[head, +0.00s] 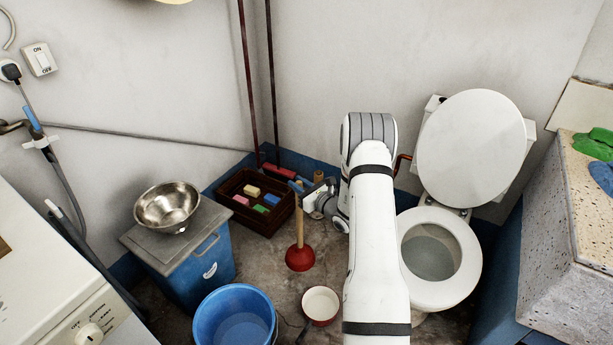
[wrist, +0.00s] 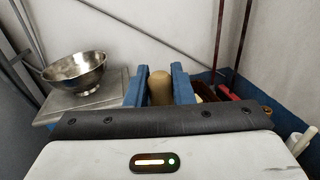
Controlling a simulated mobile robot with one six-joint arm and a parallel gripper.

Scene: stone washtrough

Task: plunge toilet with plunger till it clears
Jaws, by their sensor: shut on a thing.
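The plunger (head: 300,257) has a red rubber cup and a pale wooden handle, and stands upright with its cup at the floor left of the toilet. Whether the cup touches the floor I cannot tell. My gripper (head: 305,196) is shut on the upper part of the handle. In the wrist view the rounded handle top (wrist: 160,86) shows between the two blue fingers of my gripper (wrist: 161,84). The white toilet (head: 470,262) stands on the right, with its lid (head: 470,138) raised and the bowl open. Greyish water (head: 428,258) shows in the bowl.
A dark crate (head: 228,187) with coloured blocks stands behind the plunger. A blue bin (head: 195,270) with a metal bowl (head: 168,203) on top is at left. A blue bucket (head: 235,318) and a small white bowl (head: 320,304) stand in front. A stone trough (head: 575,240) flanks the toilet.

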